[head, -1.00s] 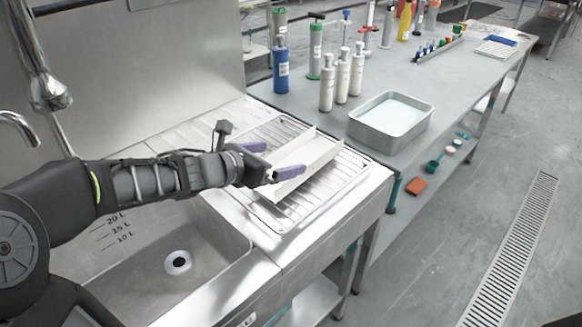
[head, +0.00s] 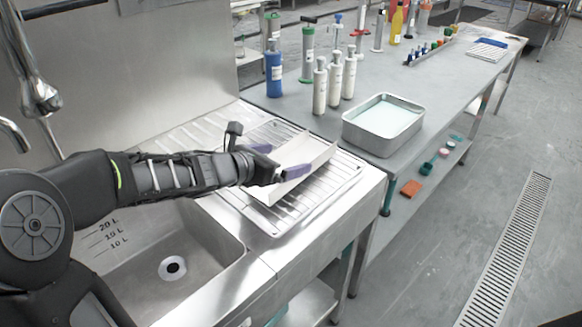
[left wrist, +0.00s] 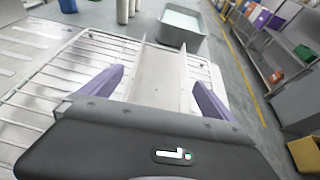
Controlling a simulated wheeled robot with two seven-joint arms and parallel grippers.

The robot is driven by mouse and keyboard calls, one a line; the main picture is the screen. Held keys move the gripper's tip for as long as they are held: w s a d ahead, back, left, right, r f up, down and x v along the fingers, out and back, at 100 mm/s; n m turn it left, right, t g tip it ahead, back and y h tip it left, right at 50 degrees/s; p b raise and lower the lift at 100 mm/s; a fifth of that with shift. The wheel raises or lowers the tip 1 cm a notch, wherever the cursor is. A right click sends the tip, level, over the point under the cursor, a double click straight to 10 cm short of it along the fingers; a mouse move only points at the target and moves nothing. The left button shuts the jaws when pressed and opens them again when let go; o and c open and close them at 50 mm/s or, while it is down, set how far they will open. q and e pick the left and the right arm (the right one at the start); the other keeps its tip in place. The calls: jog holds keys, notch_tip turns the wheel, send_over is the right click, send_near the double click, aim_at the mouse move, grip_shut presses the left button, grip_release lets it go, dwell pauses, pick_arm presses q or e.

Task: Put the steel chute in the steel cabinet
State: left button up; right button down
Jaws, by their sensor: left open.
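The steel chute (head: 301,170), a pale open channel with raised side walls, lies on the wire drying rack (head: 345,186) beside the sink. My left gripper (head: 277,161) is open, with its purple fingers on either side of the chute's near end. In the left wrist view the chute (left wrist: 158,80) runs away from me between the two fingers (left wrist: 155,90). I cannot tell whether either finger touches it. My right gripper is not in view. I see nothing in these frames that is clearly the steel cabinet.
The sink basin (head: 150,262) is at lower left, with a faucet (head: 38,95) above it. A steel tray of pale liquid (head: 384,122) and several bottles (head: 335,80) stand on the bench to the right. A shelf (head: 425,178) below holds small items.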

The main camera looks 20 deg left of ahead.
aim_at(291, 157)
pick_arm(q)
jog(key=x, duration=0.3)
jog(key=shift+w+d+f, duration=0.15)
jog(key=shift+w, duration=0.05)
jog(key=shift+c, duration=0.4)
jog(key=c, duration=1.7)
notch_tip(291, 157, up, 10)
jog(key=p, duration=0.5)
